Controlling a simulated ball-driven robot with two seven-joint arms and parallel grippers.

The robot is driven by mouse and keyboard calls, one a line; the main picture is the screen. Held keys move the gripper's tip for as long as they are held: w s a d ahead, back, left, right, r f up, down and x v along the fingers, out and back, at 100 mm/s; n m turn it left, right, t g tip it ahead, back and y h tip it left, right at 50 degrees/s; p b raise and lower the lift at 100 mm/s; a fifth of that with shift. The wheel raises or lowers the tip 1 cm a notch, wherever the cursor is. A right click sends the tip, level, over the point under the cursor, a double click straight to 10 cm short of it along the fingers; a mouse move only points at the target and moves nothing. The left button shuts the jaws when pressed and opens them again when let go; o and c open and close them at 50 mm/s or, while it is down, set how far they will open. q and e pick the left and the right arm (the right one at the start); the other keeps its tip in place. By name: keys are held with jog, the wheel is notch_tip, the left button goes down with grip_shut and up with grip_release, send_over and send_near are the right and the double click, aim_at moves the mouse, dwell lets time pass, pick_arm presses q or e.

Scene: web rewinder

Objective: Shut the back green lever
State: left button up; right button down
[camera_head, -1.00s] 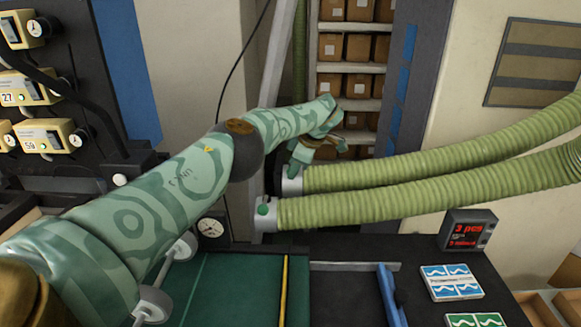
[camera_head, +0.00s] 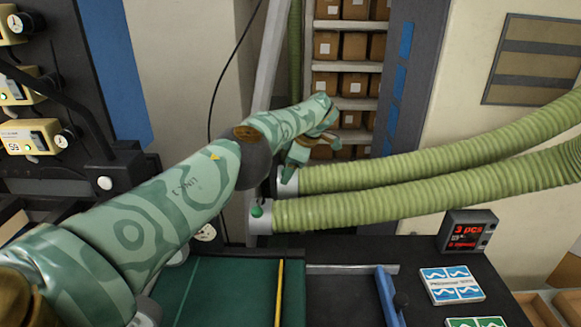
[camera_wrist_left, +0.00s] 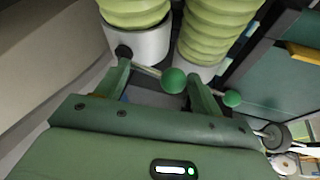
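The back green lever shows in the left wrist view as a thin rod with a green ball knob (camera_wrist_left: 174,81), pivoting on the pale collar (camera_wrist_left: 148,46) of the back hose. In the head view my gripper hides this lever. My left gripper (camera_wrist_left: 162,88) is open, with one finger on each side of the knob; I cannot tell whether either finger touches it. In the head view, my left gripper (camera_head: 294,160) is at the back hose's collar. The front lever's green knob (camera_wrist_left: 232,98) is just beyond the right finger. My right gripper is not in view.
Two ribbed green hoses (camera_head: 420,205) run right from the collars. The front collar (camera_head: 262,220) is close below my gripper. A dark table with a green mat (camera_head: 225,290), a blue handle (camera_head: 388,292) and a small display (camera_head: 467,231) lies in front. Shelves of boxes stand behind.

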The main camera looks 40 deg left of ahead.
pick_arm(q)
jog(key=shift+s+d+r, duration=0.25)
jog(key=shift+s+d, duration=0.1)
jog(key=shift+r, duration=0.25)
jog(key=v, duration=1.5)
jog(key=shift+s+d+r+p, duration=0.15)
jog(key=shift+d+r+p, duration=0.1)
jog(key=shift+p, duration=0.2)
